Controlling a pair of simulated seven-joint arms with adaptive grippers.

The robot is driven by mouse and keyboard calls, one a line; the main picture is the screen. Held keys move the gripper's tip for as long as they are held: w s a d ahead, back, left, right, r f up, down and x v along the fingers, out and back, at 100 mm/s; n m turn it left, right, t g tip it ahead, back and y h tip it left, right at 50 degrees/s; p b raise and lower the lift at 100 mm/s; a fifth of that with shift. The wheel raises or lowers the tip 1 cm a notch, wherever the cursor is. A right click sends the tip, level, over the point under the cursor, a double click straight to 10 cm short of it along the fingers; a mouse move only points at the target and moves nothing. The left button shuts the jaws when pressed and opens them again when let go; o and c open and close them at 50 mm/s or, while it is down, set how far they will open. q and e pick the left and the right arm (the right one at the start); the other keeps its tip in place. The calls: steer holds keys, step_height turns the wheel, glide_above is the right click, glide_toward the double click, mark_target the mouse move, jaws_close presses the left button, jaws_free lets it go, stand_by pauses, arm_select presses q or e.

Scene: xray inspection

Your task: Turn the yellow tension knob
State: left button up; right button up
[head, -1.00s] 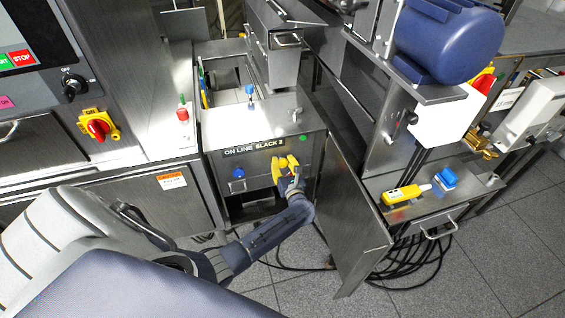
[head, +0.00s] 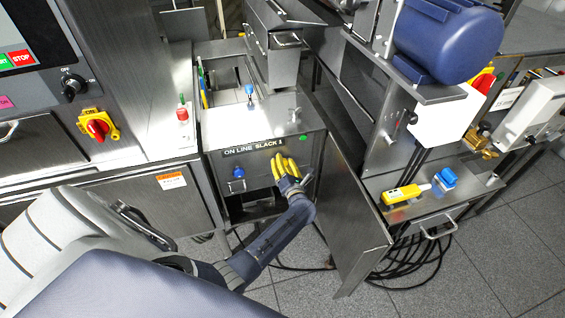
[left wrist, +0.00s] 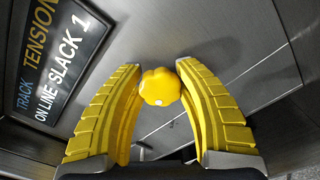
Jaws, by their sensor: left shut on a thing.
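The yellow tension knob (left wrist: 160,87) is a small lobed knob on the metal front panel, seen in the middle of the left wrist view. My left gripper (left wrist: 161,72) has its two curved yellow fingers on either side of the knob and is shut on it. In the head view my left gripper (head: 284,167) is at the right part of the panel, below the label (head: 253,147) reading "ON LINE SLACK 1". There the fingers hide the knob. The label also shows in the left wrist view (left wrist: 62,68), with "TRACK TENSION" beside it. My right gripper is not in view.
A blue knob (head: 238,173) sits on the same panel to the left, above a dark opening. An open metal door (head: 345,205) stands close to the right of my gripper. A yellow pendant box (head: 402,194) lies on a shelf further right. Black cables lie on the floor.

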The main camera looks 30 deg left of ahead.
arm_select(q)
steer(key=m, duration=0.4)
steer(key=shift+w+d, duration=0.1)
steer(key=shift+m, duration=2.2)
steer(key=o, duration=1.3)
steer(key=shift+f, duration=0.1)
steer(key=shift+c, duration=0.2)
steer(key=shift+d, duration=0.1)
steer(key=v, duration=0.7)
steer(key=shift+s, duration=0.2)
steer(key=shift+d, duration=0.1)
